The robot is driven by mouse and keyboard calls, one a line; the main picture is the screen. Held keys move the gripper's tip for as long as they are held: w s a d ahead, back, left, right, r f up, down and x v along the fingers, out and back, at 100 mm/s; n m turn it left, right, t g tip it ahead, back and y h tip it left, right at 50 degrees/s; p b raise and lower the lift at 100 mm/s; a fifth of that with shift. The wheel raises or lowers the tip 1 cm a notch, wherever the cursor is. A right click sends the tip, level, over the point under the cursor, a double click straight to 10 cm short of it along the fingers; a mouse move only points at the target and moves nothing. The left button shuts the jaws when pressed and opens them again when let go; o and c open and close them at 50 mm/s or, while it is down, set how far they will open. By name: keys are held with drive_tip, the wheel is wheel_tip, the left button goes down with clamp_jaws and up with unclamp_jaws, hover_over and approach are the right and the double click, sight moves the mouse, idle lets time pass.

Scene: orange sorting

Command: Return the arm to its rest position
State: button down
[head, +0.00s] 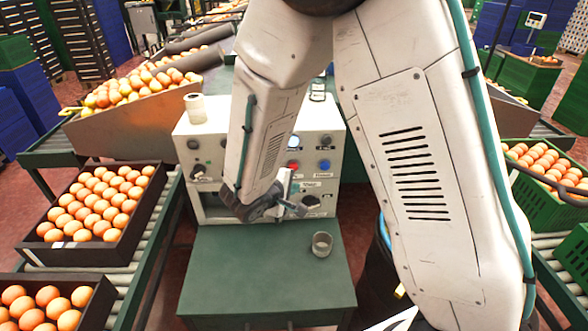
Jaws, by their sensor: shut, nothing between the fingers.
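My arm's white links fill the upper middle and right of the head view. The forearm comes down in front of a white control box, and my gripper (294,196) is at its lower end. The gripper is small and grey here, shut and empty, in front of the box's lower panel and above the far part of a green table (235,275). The arm hides part of the box and much of the right middle of the view.
A small metal cup (322,244) stands on the green table. The control box (211,148) carries a white roll (196,107). Orange trays (143,205) line the left conveyor; a green crate (545,205) of oranges stands at right. The table's front is clear.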

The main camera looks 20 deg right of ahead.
idle(0.7)
drive_tip(key=s+d+r+m+g, duration=0.1)
drive_tip(key=s+d+r+g, duration=0.25)
drive_tip(key=s, duration=0.35)
drive_tip(key=s+d+r+m+g, duration=0.2)
drive_tip(key=s+r+g, duration=0.2)
drive_tip(key=s, duration=0.2)
drive_tip(key=s+r+m+t+y, duration=0.1)
drive_tip(key=s+r+m+y, duration=0.4)
drive_tip(key=s+r+y, duration=0.4)
drive_tip(key=s+r, duration=0.4)
drive_tip(key=s, duration=0.2)
drive_tip(key=shift+s+a+r+m+t, duration=0.15)
drive_tip(key=shift+a+r+m+t, duration=0.05)
drive_tip(key=shift+a+m+t, duration=0.2)
idle(2.0)
